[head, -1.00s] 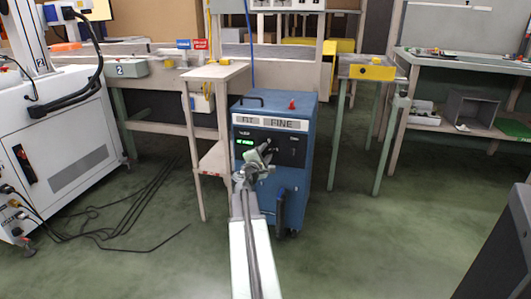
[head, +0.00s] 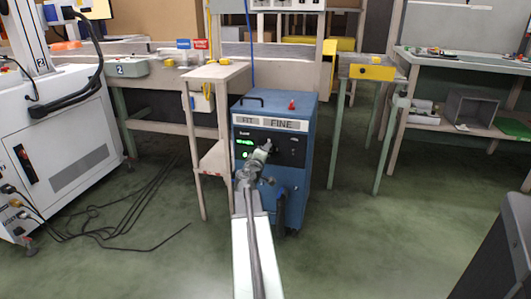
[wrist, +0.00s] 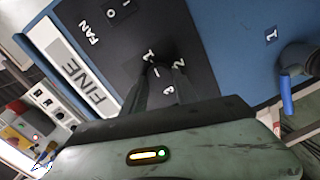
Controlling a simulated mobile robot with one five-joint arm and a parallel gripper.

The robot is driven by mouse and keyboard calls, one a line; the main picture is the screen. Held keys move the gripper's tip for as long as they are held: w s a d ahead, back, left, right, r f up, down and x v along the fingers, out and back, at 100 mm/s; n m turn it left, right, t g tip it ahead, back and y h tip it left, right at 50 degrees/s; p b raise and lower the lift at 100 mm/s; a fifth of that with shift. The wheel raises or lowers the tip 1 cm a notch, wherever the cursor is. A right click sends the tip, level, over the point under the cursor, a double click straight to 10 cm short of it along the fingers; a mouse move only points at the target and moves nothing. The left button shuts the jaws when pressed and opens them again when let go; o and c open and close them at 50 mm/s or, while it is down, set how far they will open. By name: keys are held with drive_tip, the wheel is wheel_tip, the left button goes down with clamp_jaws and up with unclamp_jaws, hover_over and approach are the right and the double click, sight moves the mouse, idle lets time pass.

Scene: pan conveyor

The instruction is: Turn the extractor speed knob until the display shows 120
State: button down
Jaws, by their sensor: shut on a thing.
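The blue extractor cabinet (head: 305,125) stands in the middle of the head view, with a black control panel on its front. A green lit display (head: 244,142) shows at the panel's left; its digits are too small to read. My gripper (head: 266,146) is at the panel, right of the display. In the wrist view my gripper's fingers (wrist: 160,75) are close together at the panel, among white marks 1, 2 and another digit. They are shut on the knob, which the fingers almost wholly hide. The gripper is rolled relative to the panel's lettering.
A FINE label (wrist: 82,77) and FAN lettering (wrist: 90,30) lie beside the fingers. A blue-handled pipe fitting (wrist: 290,75) sticks out on the cabinet's front. A wooden stand (head: 215,75) is close on the left.

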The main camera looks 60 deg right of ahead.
drive_tip(key=shift+m, duration=0.3)
drive_tip(key=c, duration=0.9)
unclamp_jaws()
drive_tip(key=shift+c, duration=0.2)
drive_tip(key=shift+a, duration=0.1)
drive_tip(key=v, duration=0.7)
drive_tip(key=shift+a+p, duration=0.3)
drive_tip(key=shift+a, duration=0.05)
drive_tip(key=shift+s+r, duration=0.1)
